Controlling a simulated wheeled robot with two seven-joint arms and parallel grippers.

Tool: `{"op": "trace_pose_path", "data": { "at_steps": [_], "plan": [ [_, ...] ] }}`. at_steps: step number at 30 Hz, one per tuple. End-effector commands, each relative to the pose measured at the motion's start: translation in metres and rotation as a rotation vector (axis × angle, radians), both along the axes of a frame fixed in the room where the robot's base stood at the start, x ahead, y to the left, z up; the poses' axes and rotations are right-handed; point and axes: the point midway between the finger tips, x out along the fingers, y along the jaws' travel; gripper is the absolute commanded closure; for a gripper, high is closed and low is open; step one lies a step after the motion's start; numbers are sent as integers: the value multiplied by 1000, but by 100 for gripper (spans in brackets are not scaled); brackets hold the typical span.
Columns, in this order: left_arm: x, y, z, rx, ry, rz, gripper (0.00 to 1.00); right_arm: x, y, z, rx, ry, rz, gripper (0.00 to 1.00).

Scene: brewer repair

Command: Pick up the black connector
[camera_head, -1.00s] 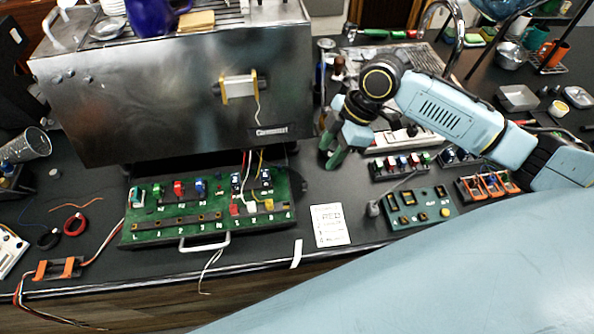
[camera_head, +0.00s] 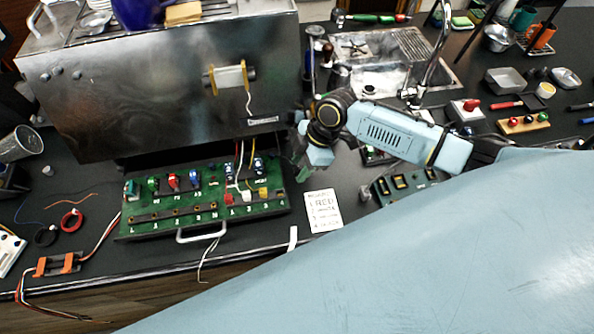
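I cannot surely pick out the black connector. A small dark grey piece (camera_head: 365,193) lies left of the dark green button panel (camera_head: 383,187) on the counter. The green circuit board (camera_head: 150,229) sits in the pulled-out tray under the brewer, with red, white and yellow plugs on wires at its right half. My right gripper (camera_head: 302,162) hangs beside the board's right end, below the brewer's lower right corner. Its greenish fingers are small and partly hidden by the wrist, so its opening is unclear. I see nothing held. My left gripper is out of view.
The steel brewer (camera_head: 160,95) stands over the board. A printed card (camera_head: 323,210) lies right of the tray. Wire coils (camera_head: 72,221) and an orange wire holder (camera_head: 58,265) lie at left. A sink (camera_head: 385,50) is at the back. My pale blue arm covers the lower right.

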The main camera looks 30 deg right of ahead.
Motion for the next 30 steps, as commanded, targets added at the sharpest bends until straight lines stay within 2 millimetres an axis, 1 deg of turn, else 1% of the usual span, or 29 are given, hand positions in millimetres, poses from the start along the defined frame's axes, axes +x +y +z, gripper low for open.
{"op": "trace_pose_path", "data": {
  "at_steps": [3, 9, 10, 19, 27, 30],
  "plan": [
    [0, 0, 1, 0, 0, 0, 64, 0, 3, -8, -1, 0, 1, 60],
    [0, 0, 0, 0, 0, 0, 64, 0, 3, -9, -1, -1, 1, 60],
    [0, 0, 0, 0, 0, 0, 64, 0, 3, -8, -1, 0, 1, 61],
    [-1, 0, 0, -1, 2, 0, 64, 0, 3, -8, -1, 0, 1, 100],
    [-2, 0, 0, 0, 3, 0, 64, 1, 3, -7, -1, -1, 1, 100],
    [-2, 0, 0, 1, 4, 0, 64, 1, 3, -1, -1, -3, 1, 100]
  ]
}}
